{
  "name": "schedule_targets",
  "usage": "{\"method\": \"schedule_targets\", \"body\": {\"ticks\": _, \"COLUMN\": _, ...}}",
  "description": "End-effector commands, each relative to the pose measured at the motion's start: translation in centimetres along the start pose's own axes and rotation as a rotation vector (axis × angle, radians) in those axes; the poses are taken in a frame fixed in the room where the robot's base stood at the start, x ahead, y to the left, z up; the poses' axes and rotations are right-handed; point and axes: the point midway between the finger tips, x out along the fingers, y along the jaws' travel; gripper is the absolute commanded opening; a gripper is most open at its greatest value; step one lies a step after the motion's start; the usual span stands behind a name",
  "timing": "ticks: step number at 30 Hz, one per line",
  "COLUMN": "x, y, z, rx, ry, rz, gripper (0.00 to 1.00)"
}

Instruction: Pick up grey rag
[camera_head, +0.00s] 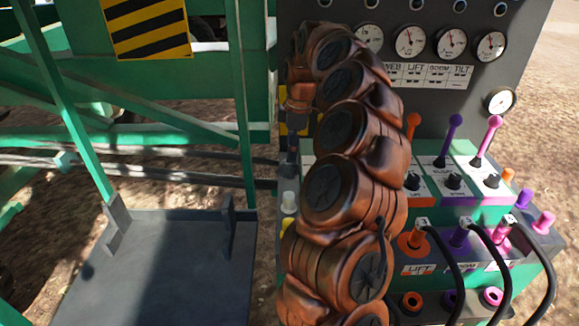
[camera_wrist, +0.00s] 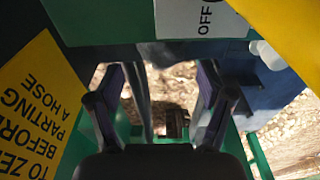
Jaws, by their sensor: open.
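I cannot make out a grey rag for certain in either view. In the wrist view a blue-grey shape (camera_wrist: 258,92) lies right of my gripper, beside a pale knob; I cannot tell whether it is cloth or part of the panel. My gripper (camera_wrist: 162,90) is open, its two dark fingers spread apart with nothing visible held between them. In the head view my copper-coloured arm covers the middle of the picture and hides most of what is behind it, including my fingertips.
A control panel (camera_head: 450,110) with gauges, levers and hoses stands right of my arm. A flat grey platform (camera_head: 160,265) with green frame posts is at left.

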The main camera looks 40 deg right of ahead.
Motion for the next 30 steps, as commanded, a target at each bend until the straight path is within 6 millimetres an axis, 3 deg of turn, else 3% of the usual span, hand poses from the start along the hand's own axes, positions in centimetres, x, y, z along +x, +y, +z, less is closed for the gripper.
{"method": "schedule_targets", "body": {"ticks": 5, "x": 0.9, "y": -0.1, "z": -0.1, "rx": 0.0, "ry": 0.001, "rz": 0.0, "gripper": 0.79}}
{"method": "schedule_targets", "body": {"ticks": 15, "x": 4.8, "y": -0.5, "z": -0.2, "rx": -0.001, "ry": 0.0, "rz": -0.004, "gripper": 0.79}}
{"method": "schedule_targets", "body": {"ticks": 23, "x": 5.1, "y": -0.4, "z": -0.2, "rx": 0.001, "ry": 0.0, "rz": 0.0, "gripper": 0.79}}
{"method": "schedule_targets", "body": {"ticks": 30, "x": 5.1, "y": -0.4, "z": -0.2, "rx": 0.001, "ry": 0.0, "rz": 0.0, "gripper": 0.55}}
